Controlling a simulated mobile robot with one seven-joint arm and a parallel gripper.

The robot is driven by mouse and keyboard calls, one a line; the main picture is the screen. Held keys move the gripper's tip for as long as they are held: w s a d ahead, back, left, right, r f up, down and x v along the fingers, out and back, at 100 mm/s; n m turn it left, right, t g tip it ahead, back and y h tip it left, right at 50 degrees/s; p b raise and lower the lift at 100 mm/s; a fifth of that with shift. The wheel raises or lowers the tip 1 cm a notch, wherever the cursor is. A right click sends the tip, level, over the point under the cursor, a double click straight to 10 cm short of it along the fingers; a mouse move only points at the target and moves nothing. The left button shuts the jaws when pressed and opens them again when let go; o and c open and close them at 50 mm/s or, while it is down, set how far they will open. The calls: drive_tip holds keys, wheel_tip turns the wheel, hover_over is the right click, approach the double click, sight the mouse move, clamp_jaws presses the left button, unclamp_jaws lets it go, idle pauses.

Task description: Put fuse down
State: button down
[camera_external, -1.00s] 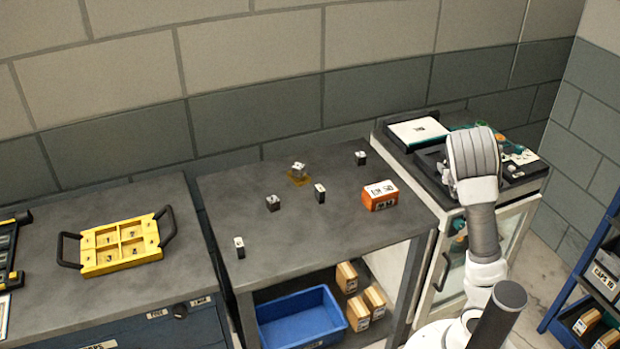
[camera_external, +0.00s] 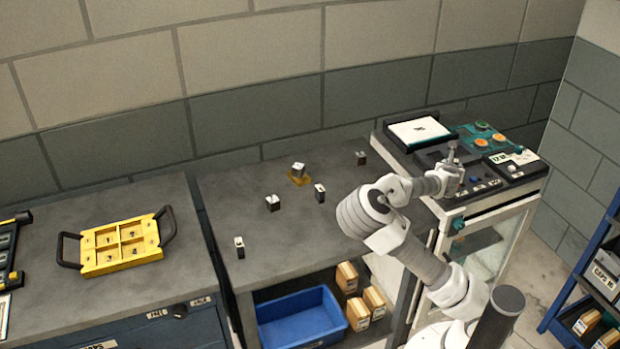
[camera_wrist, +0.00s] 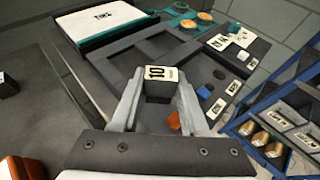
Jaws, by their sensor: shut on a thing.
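In the external view my gripper (camera_external: 453,152) is over the dark compartment tray on the right cabinet; the fuse is too small there to make out clearly. In the wrist view the fuse is between the fingertips, above the tray (camera_wrist: 113,60) and its empty recesses. I cannot tell whether its underside touches the tray. Several similar small blocks stand on the grey bench, one (camera_external: 299,168) on a yellow base.
A white-topped case (camera_external: 418,131) stands behind the tray, with a teal board with orange discs (camera_external: 481,125) to its right. A yellow four-compartment tray (camera_external: 120,246) is on the left bench. The orange box (camera_wrist: 22,168) shows at the wrist view's lower left. The bench's front left is mostly clear.

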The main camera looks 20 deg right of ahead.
drive_tip(key=shift+y, duration=0.3)
drive_tip(key=w+a+r, duration=0.1)
drive_tip(key=w+a, duration=0.1)
drive_tip(key=a, duration=0.4)
drive_tip(key=w+a+r+p, duration=0.1)
drive_tip(key=w+a, duration=0.1)
drive_tip(key=a, duration=0.3)
drive_tip(key=w+a+r+p, duration=0.1)
drive_tip(key=w+a, duration=0.1)
drive_tip(key=a, duration=0.4)
drive_tip(key=shift+w+a+r, duration=0.3)
hover_over(350, 192)
drive_tip(key=f, duration=0.6)
drive_tip(key=shift+s+d+f, duration=0.1)
drive_tip(key=shift+d+f, duration=0.15)
drive_tip(key=shift+a+f, duration=0.35)
drive_tip(key=shift+f, duration=0.05)
drive_tip(key=shift+f+b, duration=0.3)
drive_tip(key=shift+f, duration=1.55)
drive_tip(key=shift+f, duration=0.1)
drive_tip(key=c, duration=0.7)
unclamp_jaws()
